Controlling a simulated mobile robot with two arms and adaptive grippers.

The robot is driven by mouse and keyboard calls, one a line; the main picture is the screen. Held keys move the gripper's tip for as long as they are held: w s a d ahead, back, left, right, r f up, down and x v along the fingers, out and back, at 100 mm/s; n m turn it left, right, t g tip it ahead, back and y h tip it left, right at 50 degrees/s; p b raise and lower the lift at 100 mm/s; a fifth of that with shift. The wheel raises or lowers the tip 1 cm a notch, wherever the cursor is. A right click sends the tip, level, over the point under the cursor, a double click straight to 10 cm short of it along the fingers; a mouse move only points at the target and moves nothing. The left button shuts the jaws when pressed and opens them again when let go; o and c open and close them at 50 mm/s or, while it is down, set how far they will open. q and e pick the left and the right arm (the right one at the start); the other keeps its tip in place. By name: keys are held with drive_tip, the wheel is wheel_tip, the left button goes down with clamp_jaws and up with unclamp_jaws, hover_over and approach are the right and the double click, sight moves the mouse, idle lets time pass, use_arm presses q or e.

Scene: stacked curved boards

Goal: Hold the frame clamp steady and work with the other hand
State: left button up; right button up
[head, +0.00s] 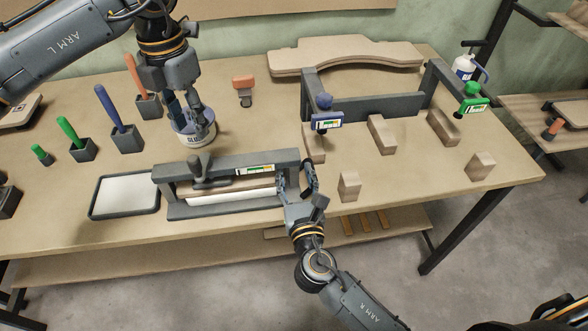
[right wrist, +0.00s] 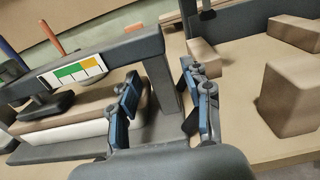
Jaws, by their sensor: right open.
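The grey frame clamp (head: 225,161) stands near the table's front edge, with a green, yellow and white label and a dark knob (head: 197,166) at its left. A tan board (head: 255,182) and a white layer lie inside it; they also show in the right wrist view (right wrist: 75,109). My right gripper (head: 296,184) is open at the clamp's right end. In the right wrist view, its fingers stand either side of the clamp's end post (right wrist: 160,82), with visible gaps. My left gripper (head: 190,120) points down at the glue tub (head: 193,137); whether it grips anything is unclear.
A white-topped tray (head: 125,196) lies left of the clamp. Several handled tools in dark blocks (head: 82,150) stand at left. Wooden blocks (head: 349,186) and a larger dark frame (head: 375,106) stand at right. A curved board stack (head: 345,55) lies at the back.

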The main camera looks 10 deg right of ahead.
drive_tip(key=shift+w, duration=0.95)
clamp_jaws()
